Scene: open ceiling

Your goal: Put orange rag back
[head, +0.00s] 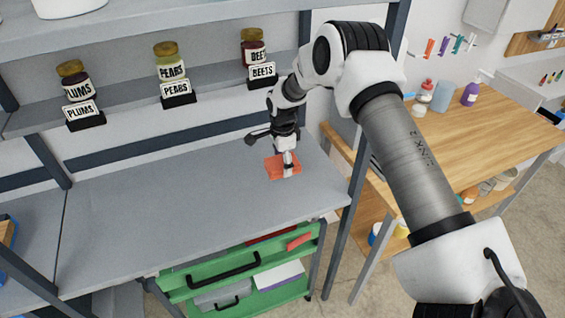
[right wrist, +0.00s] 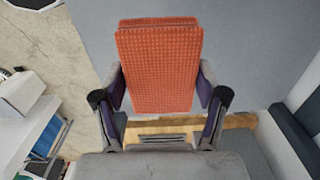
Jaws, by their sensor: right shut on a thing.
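The orange rag (head: 277,166) is a folded, flat rectangle at the right part of the grey shelf surface (head: 190,200). My right gripper (head: 287,170) points down at it and is shut on its near edge. In the right wrist view the rag (right wrist: 158,62) shows its waffle texture, with a gripper finger on each side of its lower part. The rag appears at or just above the grey surface; I cannot tell whether it touches. My left gripper is not in view.
Jars labelled plums (head: 76,83), pears (head: 170,66) and beets (head: 256,50) stand on the shelf above. Below is a green drawer unit (head: 200,290). A wooden table (head: 460,130) with bottles is at right. The grey surface left of the rag is clear.

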